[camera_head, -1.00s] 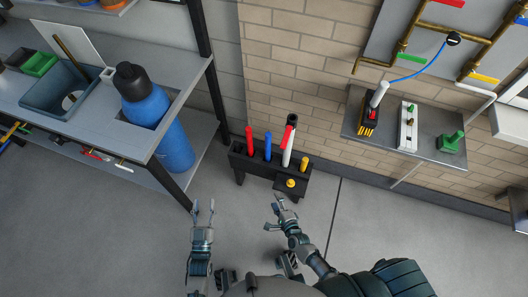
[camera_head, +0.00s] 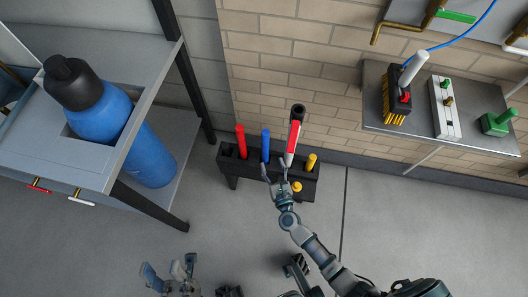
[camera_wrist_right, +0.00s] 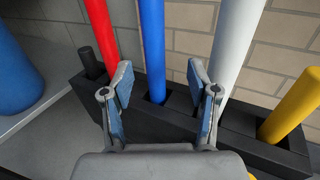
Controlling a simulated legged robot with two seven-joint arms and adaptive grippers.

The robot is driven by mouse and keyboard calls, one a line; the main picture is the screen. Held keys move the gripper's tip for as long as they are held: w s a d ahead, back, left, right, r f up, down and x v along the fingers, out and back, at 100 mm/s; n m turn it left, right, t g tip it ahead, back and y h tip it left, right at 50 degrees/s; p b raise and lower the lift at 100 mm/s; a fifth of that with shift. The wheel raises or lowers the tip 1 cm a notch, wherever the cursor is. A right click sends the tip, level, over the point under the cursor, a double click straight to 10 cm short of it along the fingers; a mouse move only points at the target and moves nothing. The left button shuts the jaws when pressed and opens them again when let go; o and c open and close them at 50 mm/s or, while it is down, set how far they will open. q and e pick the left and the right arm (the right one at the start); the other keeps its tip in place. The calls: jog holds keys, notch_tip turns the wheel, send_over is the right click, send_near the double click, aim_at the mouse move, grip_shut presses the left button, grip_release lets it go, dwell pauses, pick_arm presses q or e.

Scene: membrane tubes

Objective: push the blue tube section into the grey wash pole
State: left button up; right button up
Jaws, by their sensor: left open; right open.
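The blue tube section (camera_head: 265,146) stands upright in a slot of the black floor rack. It also shows in the right wrist view (camera_wrist_right: 152,45), beyond the gap between my fingers. A pale grey pole (camera_head: 289,158) with a red upper part and black end stands to its right in the rack; its pale shaft fills the upper right of the wrist view (camera_wrist_right: 235,40). I take it for the wash pole. My right gripper (camera_head: 275,172) is open and empty, close in front of the blue tube. My left gripper (camera_head: 170,270) is open and empty, low over the floor.
The black rack (camera_head: 229,168) also holds a red tube (camera_head: 240,141) and yellow pieces (camera_head: 311,161). A bench (camera_head: 140,100) with a large blue bottle (camera_head: 103,112) stands at left. A wall shelf (camera_head: 400,143) with fittings is at right. Floor in front is clear.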

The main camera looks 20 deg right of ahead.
aim_at(266, 152)
jog(key=w, duration=0.2)
jog(key=shift+w+d, duration=0.1)
jog(key=shift+w, duration=0.25)
jog(key=w+b, duration=0.1)
jog(key=w, duration=0.4)
jog(key=shift+r, duration=0.15)
grip_shut()
